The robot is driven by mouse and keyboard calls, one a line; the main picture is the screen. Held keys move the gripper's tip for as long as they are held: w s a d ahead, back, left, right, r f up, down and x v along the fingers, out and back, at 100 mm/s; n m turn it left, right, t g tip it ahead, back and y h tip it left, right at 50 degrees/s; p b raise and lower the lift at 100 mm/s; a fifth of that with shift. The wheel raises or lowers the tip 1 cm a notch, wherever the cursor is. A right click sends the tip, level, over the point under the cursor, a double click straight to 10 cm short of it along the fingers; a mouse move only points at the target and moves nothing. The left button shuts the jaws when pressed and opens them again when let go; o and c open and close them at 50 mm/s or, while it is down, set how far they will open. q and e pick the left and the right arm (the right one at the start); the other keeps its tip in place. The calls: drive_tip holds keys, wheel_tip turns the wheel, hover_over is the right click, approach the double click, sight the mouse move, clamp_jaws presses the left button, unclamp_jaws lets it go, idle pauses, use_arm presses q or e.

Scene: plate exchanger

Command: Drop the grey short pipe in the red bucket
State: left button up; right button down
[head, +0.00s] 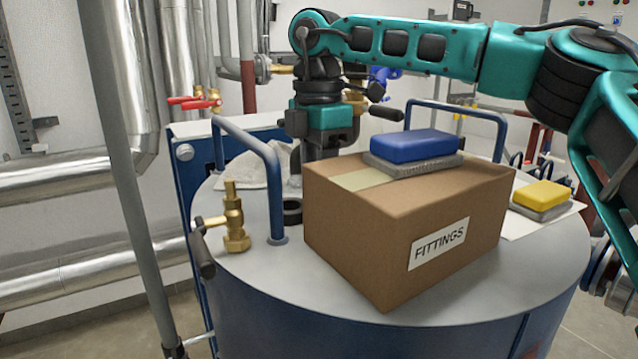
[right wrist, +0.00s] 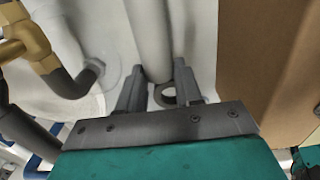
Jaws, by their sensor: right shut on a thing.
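The grey short pipe (right wrist: 151,40) runs between the two fingers of my right gripper (right wrist: 158,88) in the right wrist view. The gripper is shut on it. In the head view my right gripper (head: 320,150) points down behind the cardboard box, which hides its lower part and most of what it holds. I see no red bucket in either view. My left gripper is not in view.
The cardboard FITTINGS box (head: 400,230) stands on the round tank top (head: 270,285) with a blue sponge (head: 414,144) on it. Free top lies at front left.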

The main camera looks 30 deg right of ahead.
drive_tip(key=shift+f, duration=0.9)
drive_tip(key=shift+f, duration=0.2)
drive_tip(key=c, duration=0.8)
unclamp_jaws()
drive_tip(key=shift+o, duration=0.2)
drive_tip(key=shift+r, duration=0.1)
